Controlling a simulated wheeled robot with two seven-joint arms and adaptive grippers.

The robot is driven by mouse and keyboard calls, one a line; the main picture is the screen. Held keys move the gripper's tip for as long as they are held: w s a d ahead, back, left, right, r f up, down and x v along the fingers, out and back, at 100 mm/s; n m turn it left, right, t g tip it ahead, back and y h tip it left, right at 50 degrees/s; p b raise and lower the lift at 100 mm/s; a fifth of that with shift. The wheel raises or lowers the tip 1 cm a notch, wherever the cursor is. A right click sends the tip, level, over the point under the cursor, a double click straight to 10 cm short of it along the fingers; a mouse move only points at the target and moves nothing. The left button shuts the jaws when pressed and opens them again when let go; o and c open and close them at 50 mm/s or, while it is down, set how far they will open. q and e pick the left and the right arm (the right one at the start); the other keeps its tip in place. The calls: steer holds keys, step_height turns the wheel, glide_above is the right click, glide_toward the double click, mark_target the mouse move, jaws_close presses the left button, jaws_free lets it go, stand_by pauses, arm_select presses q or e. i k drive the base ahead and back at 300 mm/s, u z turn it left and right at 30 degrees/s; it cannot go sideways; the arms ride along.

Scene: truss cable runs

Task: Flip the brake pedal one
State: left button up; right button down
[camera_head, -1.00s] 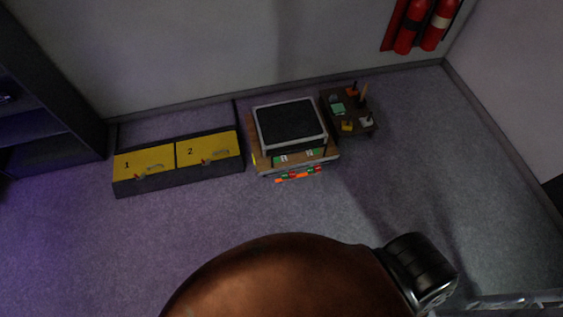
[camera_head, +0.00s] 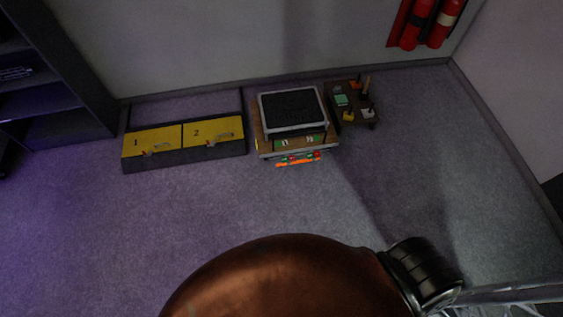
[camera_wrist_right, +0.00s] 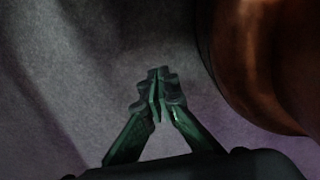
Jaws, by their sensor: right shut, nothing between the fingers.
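A low dark box (camera_head: 190,159) lies on the floor at the left, against the wall. It bears two yellow panels. The left panel (camera_head: 142,144) is marked 1 and the right panel (camera_head: 202,134) is marked 2. Each has a small lever-like part with a reddish piece near its front edge; their exact position is too small to tell. In the right wrist view my right gripper (camera_wrist_right: 160,88) is shut and empty, over bare floor, away from the panels. My left gripper is not in view.
A wooden stand (camera_head: 264,146) with a dark-topped box (camera_head: 293,109) is right of the panels. A small dark table (camera_head: 352,116) holds small items. Dark shelves (camera_head: 45,90) stand left and red extinguishers (camera_head: 418,24) hang back right. The floor in front is clear.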

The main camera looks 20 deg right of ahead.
mark_target(287, 158)
steer(key=u, duration=0.75)
steer(key=i, duration=0.6)
steer(key=z, duration=0.75)
